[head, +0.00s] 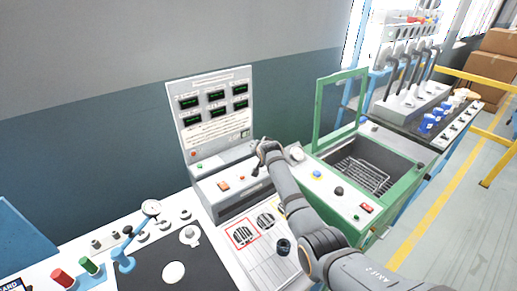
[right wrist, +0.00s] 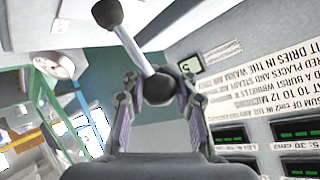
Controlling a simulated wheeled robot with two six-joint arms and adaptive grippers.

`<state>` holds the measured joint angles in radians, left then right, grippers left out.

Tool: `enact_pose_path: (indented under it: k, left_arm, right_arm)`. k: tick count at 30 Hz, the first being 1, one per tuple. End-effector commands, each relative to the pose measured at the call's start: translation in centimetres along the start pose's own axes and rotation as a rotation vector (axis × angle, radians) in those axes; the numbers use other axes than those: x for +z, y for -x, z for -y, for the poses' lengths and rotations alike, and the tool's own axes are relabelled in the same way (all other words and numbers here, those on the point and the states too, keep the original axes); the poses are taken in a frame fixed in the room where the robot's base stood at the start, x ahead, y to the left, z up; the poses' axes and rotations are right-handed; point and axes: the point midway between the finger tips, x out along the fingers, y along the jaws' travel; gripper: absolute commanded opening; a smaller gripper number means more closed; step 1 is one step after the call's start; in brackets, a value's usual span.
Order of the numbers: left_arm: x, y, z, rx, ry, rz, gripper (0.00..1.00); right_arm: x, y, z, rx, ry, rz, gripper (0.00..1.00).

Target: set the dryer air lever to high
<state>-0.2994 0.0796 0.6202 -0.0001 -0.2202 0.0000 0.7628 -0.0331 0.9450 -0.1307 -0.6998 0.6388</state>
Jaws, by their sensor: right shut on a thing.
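The dryer is a white machine with an upright display panel (head: 212,112) and a low console in front of it. My right gripper (head: 267,147) is at the right end of the console, just in front of the panel. In the right wrist view my right gripper (right wrist: 160,104) is shut on the lever's black ball knob (right wrist: 158,90). The lever's pale rod (right wrist: 132,45) runs from this knob to a dark round end (right wrist: 107,13) at the upper left. The gripper hides much of the lever in the head view. I cannot read its setting. My left gripper is out of view.
A green-framed machine (head: 343,110) with a wire basket stands right of the dryer, close to my right arm. A dial gauge on a blue stand (head: 124,255) and red and green cylinders (head: 63,278) are at lower left. A black knob (head: 283,246) is near my forearm.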

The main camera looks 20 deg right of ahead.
Motion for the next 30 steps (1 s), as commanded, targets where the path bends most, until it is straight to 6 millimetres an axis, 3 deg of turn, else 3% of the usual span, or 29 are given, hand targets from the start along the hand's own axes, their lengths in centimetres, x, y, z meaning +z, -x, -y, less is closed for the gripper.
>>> enact_pose_path:
  k: [7, 8, 14, 24, 30]
  left_arm:
    - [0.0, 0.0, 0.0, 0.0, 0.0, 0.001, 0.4]
    - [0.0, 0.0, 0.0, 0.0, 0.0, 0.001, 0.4]
    - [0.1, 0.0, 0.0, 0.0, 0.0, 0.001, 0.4]
    - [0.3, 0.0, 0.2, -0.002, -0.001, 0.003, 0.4]
    - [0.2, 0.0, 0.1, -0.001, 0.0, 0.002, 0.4]
  right_arm:
    - [-0.1, 0.1, 0.5, -0.009, -0.004, -0.003, 0.0]
    - [-0.1, 0.1, 0.5, -0.009, -0.004, -0.003, 0.25]
    - [-0.1, 0.1, 0.4, -0.007, -0.003, -0.003, 0.52]
    - [-0.1, 0.2, 0.2, -0.004, -0.002, -0.003, 0.52]
    - [-0.1, 2.2, 0.2, -0.006, -0.002, -0.004, 0.52]
